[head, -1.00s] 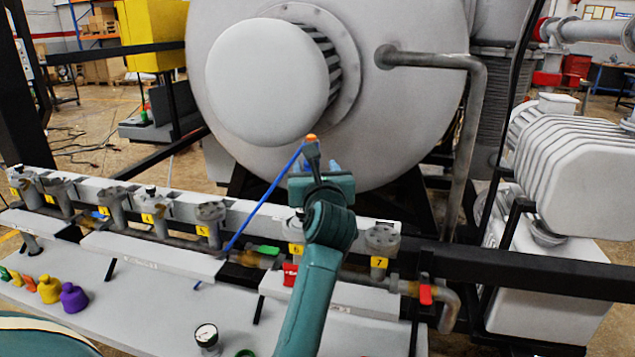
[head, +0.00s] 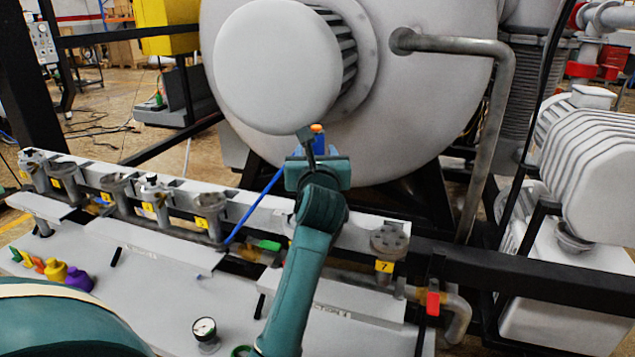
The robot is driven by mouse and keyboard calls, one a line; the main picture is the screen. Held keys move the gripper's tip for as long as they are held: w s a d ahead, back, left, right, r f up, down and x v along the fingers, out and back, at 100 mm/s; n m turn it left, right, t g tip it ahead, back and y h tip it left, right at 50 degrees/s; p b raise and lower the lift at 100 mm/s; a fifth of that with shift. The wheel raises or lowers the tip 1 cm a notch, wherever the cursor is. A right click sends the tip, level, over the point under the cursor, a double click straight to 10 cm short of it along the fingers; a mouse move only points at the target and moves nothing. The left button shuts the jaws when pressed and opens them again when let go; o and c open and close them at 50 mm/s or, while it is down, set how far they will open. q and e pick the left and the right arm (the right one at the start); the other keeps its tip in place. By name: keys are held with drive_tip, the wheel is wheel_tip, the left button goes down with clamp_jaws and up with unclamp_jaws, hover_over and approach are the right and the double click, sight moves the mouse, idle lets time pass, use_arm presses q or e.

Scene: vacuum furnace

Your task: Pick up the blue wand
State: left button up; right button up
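The blue wand (head: 258,200) is a thin blue rod with an orange tip (head: 316,128). It leans up to the right from the grey bench, its lower end by the valve row. My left gripper (head: 314,151) is in front of its upper part and hides some of it. Pale blue fingertips show apart on either side of the gripper, so it looks open. I cannot tell whether the wand lies between the fingers or behind them. My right gripper is not in view.
The furnace's big grey door (head: 430,120) stands just behind the gripper. A bent pipe (head: 497,130) and a grey ribbed pump (head: 595,180) are to the right. Numbered valves (head: 388,243), a gauge (head: 205,330) and coloured knobs (head: 78,280) are on the bench (head: 140,310).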

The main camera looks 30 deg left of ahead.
use_arm(q)
clamp_jaws()
idle(0.5)
